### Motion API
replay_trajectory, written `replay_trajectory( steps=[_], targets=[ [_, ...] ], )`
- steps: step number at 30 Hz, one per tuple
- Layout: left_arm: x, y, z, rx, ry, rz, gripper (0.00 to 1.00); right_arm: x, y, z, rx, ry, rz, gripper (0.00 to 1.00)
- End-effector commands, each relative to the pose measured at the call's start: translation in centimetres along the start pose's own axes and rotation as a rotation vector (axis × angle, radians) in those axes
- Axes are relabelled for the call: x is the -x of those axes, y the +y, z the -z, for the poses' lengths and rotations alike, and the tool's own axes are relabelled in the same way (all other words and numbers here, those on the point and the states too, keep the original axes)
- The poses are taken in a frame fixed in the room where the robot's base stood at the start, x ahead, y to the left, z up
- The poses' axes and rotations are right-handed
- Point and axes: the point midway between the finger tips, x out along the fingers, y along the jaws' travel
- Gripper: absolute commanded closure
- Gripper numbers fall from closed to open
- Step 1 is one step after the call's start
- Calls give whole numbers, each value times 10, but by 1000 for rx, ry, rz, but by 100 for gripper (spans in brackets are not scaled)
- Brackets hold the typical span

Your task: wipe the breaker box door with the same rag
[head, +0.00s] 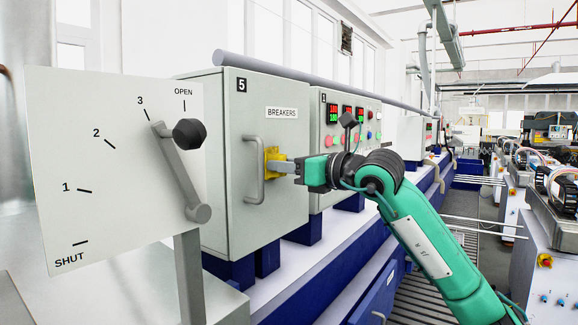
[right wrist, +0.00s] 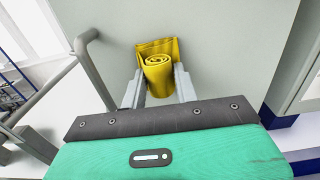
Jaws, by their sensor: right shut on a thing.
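The breaker box (head: 225,180) is a grey cabinet marked 5, with a BREAKERS label on its door (head: 285,155). My right gripper (head: 277,166) is shut on a yellow rag (head: 271,155) at the door, just right of the door's vertical handle (head: 254,170). In the right wrist view the rag (right wrist: 158,72) is rolled between the two fingers (right wrist: 158,88), with a flap of it against the grey door face (right wrist: 220,60). The rag appears to touch the door. My left gripper is out of view.
A lever panel (head: 110,150) marked SHUT to OPEN stands at the near left, its lever knob (head: 189,134) near 3 and OPEN. A control cabinet (head: 345,130) with red and green displays adjoins the box on the right. The grated aisle floor (head: 405,300) lies at lower right.

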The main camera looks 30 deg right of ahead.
Motion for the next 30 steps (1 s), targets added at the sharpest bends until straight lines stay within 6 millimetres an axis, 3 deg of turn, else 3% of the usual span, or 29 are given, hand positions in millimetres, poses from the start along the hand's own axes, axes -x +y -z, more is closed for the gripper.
replay_trajectory(
  steps=[5,21,30],
  targets=[
    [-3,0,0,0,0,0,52,2,-1,1,0,0,1,98],
    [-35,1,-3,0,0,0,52,54,-1,2,1,-1,2,98],
    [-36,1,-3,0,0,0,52,60,0,0,0,-1,0,98]
  ],
)
